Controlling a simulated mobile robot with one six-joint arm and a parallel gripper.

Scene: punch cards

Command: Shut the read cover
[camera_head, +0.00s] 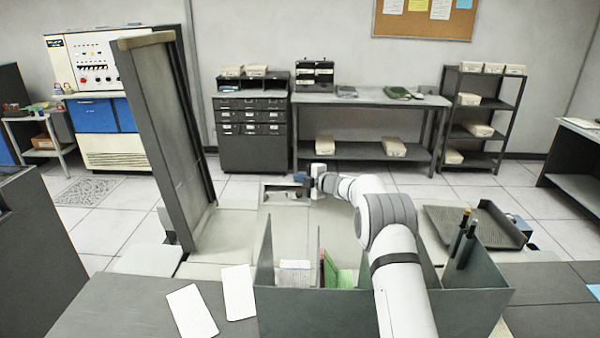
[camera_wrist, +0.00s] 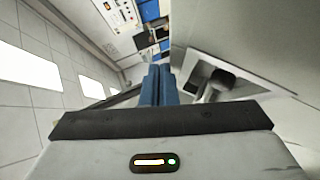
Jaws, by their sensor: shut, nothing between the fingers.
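The read cover looks to be the tall grey panel (camera_head: 160,140) with a tan top edge, standing open and leaning left at the left side of the pale machine top (camera_head: 225,225). My gripper (camera_head: 298,178) is over the far part of the machine, near a dark recess (camera_head: 272,193), to the right of the panel and apart from it. In the wrist view the blue fingers (camera_wrist: 155,85) are together with nothing between them. The recess (camera_wrist: 213,82) shows to their right. I cannot clearly make out the cover in the wrist view.
A grey divided holder (camera_head: 470,300) with cards and pens stands in front, beside my arm. Two white cards (camera_head: 192,310) lie left of it. A dark tray (camera_head: 475,227) is at right. A blue and white console (camera_head: 100,130) stands behind the panel. Open floor lies beyond.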

